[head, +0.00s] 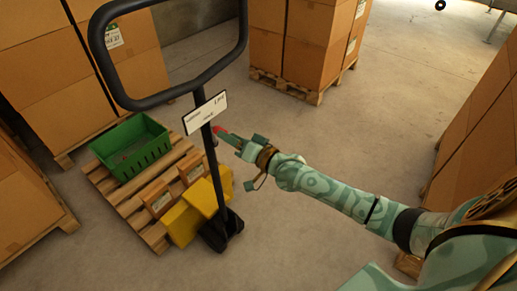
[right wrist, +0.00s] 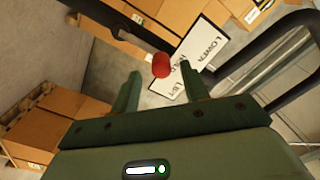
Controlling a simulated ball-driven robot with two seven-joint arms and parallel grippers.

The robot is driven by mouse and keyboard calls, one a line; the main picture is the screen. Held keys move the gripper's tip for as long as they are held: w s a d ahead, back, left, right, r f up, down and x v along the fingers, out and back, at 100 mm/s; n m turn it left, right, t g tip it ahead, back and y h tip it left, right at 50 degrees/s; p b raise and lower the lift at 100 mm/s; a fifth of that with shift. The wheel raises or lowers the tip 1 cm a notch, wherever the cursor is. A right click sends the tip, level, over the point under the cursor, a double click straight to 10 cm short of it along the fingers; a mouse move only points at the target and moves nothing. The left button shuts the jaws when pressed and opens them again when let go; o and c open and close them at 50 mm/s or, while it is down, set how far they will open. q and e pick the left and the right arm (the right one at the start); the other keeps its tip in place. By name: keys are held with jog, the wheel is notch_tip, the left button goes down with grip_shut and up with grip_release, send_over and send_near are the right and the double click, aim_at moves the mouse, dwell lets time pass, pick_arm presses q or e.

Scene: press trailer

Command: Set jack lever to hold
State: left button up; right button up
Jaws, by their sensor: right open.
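The jack lever ends in a red knob (head: 218,129) beside the black handle post, just under the white label plate (head: 205,112). In the right wrist view the red knob (right wrist: 161,65) sits ahead of my right gripper (right wrist: 160,85), roughly between the fingertips. The jaws are open and I cannot tell whether they touch it. The label plate (right wrist: 190,60) shows the words LOWER and LIFT; the middle word is partly covered. In the head view my right gripper (head: 238,143) reaches in from the right, close to the knob. My left gripper is not in view.
The pallet jack's black handle loop (head: 165,100) rises on the left. Stacked cartons (head: 305,40) stand behind, with more cartons (head: 485,130) at the right. The floor between is clear.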

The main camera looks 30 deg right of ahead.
pick_arm(q)
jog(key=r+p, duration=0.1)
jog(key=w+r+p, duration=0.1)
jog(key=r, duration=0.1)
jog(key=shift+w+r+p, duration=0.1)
jog(key=shift+p, duration=0.3)
pick_arm(e)
jog(key=v, duration=1.2)
jog(key=shift+s, duration=0.25)
jog(key=shift+d, duration=0.1)
